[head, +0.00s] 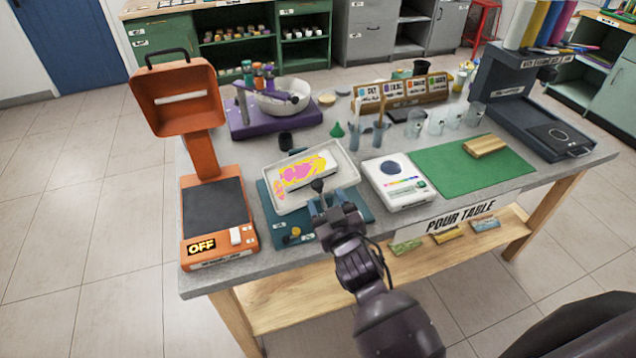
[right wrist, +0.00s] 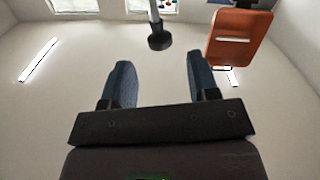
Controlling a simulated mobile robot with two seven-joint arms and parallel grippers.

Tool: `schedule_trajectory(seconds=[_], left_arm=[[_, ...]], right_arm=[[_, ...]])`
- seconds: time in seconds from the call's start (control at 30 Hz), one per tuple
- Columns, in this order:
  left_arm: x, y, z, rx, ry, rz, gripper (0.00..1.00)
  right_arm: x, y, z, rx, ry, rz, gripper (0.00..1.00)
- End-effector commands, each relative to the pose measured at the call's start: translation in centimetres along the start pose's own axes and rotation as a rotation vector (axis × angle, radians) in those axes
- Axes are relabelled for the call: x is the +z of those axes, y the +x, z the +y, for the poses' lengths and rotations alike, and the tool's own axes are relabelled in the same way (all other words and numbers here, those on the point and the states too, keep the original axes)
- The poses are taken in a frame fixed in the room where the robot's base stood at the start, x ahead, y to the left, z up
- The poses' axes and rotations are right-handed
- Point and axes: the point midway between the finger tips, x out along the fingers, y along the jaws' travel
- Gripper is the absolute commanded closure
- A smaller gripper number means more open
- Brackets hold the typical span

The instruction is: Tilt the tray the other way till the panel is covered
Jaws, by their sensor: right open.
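The pale tray (head: 345,162) sits on a teal base (head: 268,205) at the table's front. It looks tilted, its left side seemingly lower, but the slope is hard to judge. In it, the panel (head: 306,171) carries pink and yellow paint with white parts showing. A pink-orange patch (head: 280,188) lies left of the panel. A black ball knob (head: 317,186) stands at the tray's front. My right gripper (head: 326,207) is open just in front of it. In the right wrist view the knob (right wrist: 159,41) is beyond the fingertips (right wrist: 160,75), not clearly between them. My left gripper is out of view.
An orange stand (head: 215,205) reading OFF is left of the tray. A white device (head: 397,182) and a green mat (head: 470,168) are to the right. Purple mixer (head: 270,120), cups and bottles stand behind. The front table edge (head: 430,215) is close under my arm.

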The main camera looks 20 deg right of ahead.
Motion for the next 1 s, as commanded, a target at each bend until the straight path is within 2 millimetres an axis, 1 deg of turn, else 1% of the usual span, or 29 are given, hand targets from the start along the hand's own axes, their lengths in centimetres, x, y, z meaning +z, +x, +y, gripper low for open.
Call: schedule_trajectory(seconds=[0.03,0.2,0.4,0.6,0.87,1.0], left_arm=[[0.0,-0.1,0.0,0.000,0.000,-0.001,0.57],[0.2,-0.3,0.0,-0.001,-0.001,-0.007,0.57],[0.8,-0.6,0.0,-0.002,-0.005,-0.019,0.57],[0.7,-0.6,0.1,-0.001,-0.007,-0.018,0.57],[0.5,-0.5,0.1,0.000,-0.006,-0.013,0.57],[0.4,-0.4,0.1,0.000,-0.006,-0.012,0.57]], right_arm=[[-0.1,0.9,0.0,0.000,0.000,0.002,0.45],[-0.1,3.4,0.0,0.000,0.000,0.000,0.45],[0.0,5.5,0.0,0.000,0.000,-0.001,0.45],[0.0,6.2,0.0,0.000,0.000,-0.001,0.45],[0.0,6.3,0.0,0.000,0.000,-0.001,0.45],[0.0,6.3,0.0,0.000,0.000,-0.001,0.67]])
